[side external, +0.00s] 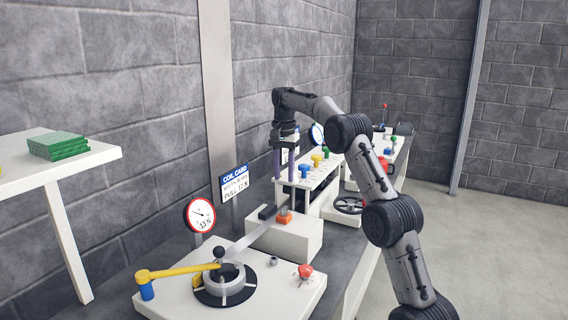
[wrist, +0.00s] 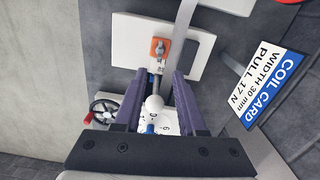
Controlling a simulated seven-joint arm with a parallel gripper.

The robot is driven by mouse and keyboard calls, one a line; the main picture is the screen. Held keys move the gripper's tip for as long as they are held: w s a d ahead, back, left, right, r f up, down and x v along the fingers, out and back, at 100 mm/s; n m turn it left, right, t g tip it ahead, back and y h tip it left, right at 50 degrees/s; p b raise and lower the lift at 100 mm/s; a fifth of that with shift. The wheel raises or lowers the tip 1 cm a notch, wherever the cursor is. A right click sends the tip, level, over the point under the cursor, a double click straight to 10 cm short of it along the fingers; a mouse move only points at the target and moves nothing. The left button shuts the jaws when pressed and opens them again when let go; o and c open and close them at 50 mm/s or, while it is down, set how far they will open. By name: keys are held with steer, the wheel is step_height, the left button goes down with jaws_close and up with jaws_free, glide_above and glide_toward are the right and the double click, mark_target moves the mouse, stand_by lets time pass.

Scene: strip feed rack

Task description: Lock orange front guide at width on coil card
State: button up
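The orange front guide (side external: 284,216) sits on a white block (side external: 290,240) beside the grey strip (side external: 256,235). In the wrist view the orange guide (wrist: 160,48) carries a small grey metal fitting. The coil card (side external: 234,184) stands behind it; in the wrist view the card (wrist: 275,88) reads width 30 mm, pull 17 N.
A round gauge (side external: 200,214) stands left of the card. A coil reel (side external: 224,284) with a yellow arm (side external: 178,271) and a red knob (side external: 305,271) are in front. A handwheel (side external: 349,205) and a rack of coloured knobs (side external: 318,172) stand beyond the block.

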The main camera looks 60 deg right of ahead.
steer(key=shift+r, duration=1.65)
steer(key=shift+a, duration=0.1)
steer(key=s+a+r+n+t, duration=0.2)
steer(key=s+a+r+n, duration=0.15)
steer(key=a+r, duration=1.1)
steer(key=s+a+n+t, duration=0.2)
steer(key=s+a+n, duration=0.2)
steer(key=s+a, duration=0.75)
steer(key=s+a+f+n, duration=0.3)
steer(key=s+f, duration=0.3)
steer(key=f, duration=0.3)
steer(key=s+a+f+n+t, duration=0.1)
steer(key=s+a+f+n, duration=0.1)
steer(key=s+f+n, duration=0.4)
step_height(320, 180, down, 4)
steer(key=shift+s+a+r+t, duration=0.2)
steer(key=shift+s+a+t, duration=0.1)
steer(key=shift+a, duration=0.1)
